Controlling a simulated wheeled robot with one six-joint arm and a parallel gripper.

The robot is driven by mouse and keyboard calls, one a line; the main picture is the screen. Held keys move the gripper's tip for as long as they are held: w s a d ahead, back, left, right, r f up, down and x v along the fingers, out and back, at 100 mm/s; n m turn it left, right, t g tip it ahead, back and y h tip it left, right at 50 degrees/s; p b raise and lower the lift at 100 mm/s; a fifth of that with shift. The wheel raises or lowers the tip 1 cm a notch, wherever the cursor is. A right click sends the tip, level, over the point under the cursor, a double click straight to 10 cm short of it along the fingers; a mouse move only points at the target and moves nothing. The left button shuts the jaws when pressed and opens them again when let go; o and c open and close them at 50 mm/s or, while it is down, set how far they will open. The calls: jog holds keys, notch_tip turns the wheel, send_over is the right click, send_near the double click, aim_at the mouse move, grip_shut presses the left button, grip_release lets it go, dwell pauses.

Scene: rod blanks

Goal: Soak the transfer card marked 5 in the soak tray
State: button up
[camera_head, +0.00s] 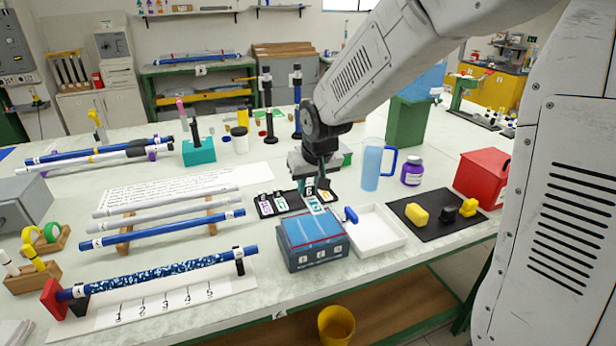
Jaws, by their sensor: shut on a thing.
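My gripper (322,188) points down over the middle of the bench, at the right part of the black card holder (290,209). It is shut on a pale transfer card (315,207) with a bluish face, just below the fingers. I cannot read its number. Other small cards (272,203) with coloured marks stay in the holder to the left. The fingers partly hide the cards at the right. A white, shallow, empty-looking tray (392,243), which looks like the soak tray, stands to the right of and nearer than the holder.
A blue box (314,252) stands in front of the holder, with a small blue item (351,215) by the tray. A blue jug (371,166) and purple jar (412,171) stand behind the tray. A black mat (446,228) with yellow blocks lies to its right.

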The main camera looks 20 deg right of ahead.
jog(key=shift+s+f, duration=0.1)
jog(key=shift+f, duration=4.5)
dwell(3.4)
